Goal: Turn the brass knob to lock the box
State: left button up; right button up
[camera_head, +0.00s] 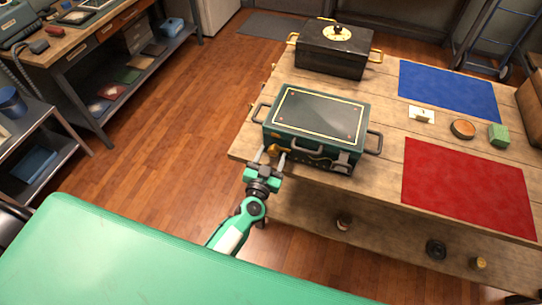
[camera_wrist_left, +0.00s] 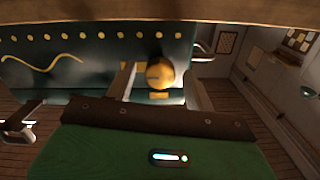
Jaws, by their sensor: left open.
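The dark green box (camera_head: 318,118) stands on the wooden table with its lid closed; its front with gold studs also shows in the left wrist view (camera_wrist_left: 60,62). The brass knob (camera_head: 276,149) is on the box's front, near its left end. In the left wrist view the round knob (camera_wrist_left: 160,73) shows between my two fingers. My left gripper (camera_head: 269,159) is open, with one finger on each side of the knob. I cannot tell whether either finger touches it. A metal clasp (camera_head: 343,161) is at the right of the box's front. My right gripper is not in view.
A black chest (camera_head: 333,62) with brass handles stands behind the box. A blue mat (camera_head: 448,90), a red mat (camera_head: 468,186), a round wooden piece (camera_head: 462,129) and a green block (camera_head: 498,135) lie to the right. The table's front edge is just below the box.

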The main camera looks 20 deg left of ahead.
pick_arm(q)
jog(key=c, duration=1)
